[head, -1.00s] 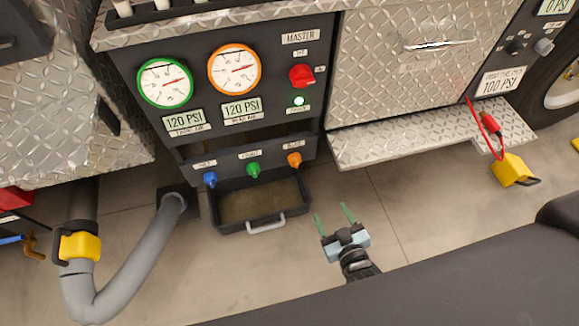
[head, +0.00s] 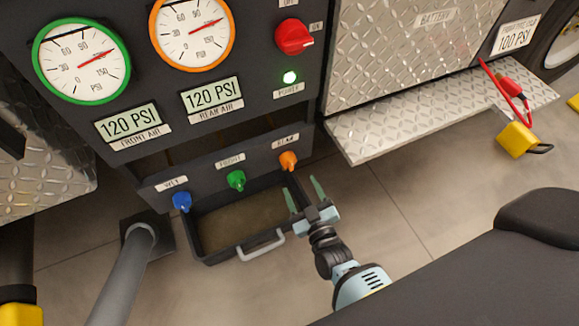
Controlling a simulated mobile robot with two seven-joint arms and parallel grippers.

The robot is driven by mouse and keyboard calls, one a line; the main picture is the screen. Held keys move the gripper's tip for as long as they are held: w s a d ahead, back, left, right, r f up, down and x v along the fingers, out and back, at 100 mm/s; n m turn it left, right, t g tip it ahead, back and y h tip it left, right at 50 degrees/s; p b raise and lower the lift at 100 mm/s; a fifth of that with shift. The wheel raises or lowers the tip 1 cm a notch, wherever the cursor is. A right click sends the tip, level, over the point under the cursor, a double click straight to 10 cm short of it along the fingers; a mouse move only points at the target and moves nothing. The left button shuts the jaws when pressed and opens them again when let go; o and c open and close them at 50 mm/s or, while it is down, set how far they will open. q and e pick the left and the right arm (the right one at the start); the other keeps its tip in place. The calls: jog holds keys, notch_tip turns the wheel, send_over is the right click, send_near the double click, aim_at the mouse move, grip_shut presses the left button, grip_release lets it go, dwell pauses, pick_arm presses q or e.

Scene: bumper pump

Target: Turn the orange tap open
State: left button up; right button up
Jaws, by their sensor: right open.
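The orange tap (head: 288,160) sits at the right end of a dark panel strip, under a label that seems to read REAR. A green tap (head: 236,180) and a blue tap (head: 181,201) are on the same strip to its left. My right gripper (head: 303,194) is open and empty, its two green fingers pointing up toward the strip. Its fingertips are just below and slightly right of the orange tap, apart from it in the picture. The exact depth gap cannot be told. My left gripper is not in view.
A dark drain tray (head: 208,246) with a light handle lies below the taps, close to my right gripper. A diamond-plate step (head: 440,120) juts out at the right. Gauges and a red master switch (head: 294,37) are above.

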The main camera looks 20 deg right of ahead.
aim_at(292, 167)
jog(key=w+b, duration=0.2)
jog(key=w, duration=0.4)
jog(key=shift+w+d+f, duration=0.1)
jog(key=shift+w+b, duration=0.3)
jog(key=shift+w, duration=0.45)
jog(key=c, duration=1)
